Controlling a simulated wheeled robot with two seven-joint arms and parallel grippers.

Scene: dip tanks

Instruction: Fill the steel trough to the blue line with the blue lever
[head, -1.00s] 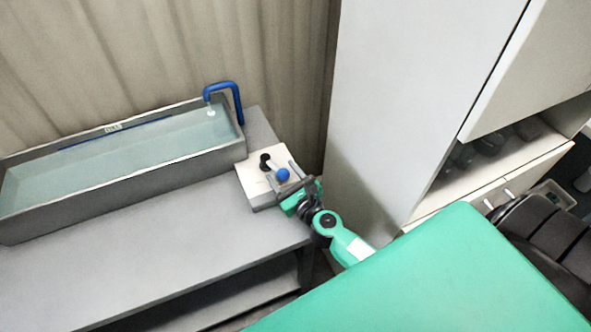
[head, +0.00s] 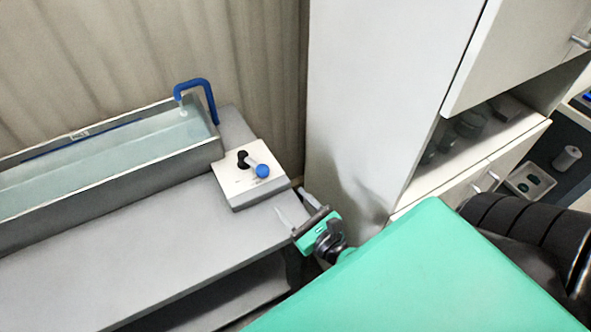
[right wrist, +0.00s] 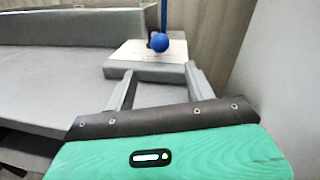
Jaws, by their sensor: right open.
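The steel trough (head: 130,180) stands on the bench at the left and holds pale water (head: 110,152). The blue line (head: 85,137) runs along its inner back wall; the water surface looks to be below it. A blue spout (head: 197,84) hooks over the trough's right end, with a small white patch under its mouth. The blue lever (head: 263,171) has a ball knob and leans toward the front right on a pale control box (head: 240,195). My right gripper (head: 290,200) is open and empty, apart from the lever, in front of the box. The right wrist view shows the knob (right wrist: 160,43) beyond its fingers.
A tall pale cabinet (head: 360,100) stands close on the right. The grey bench top (head: 120,250) is bare in front of the trough. A curtain (head: 120,50) hangs behind.

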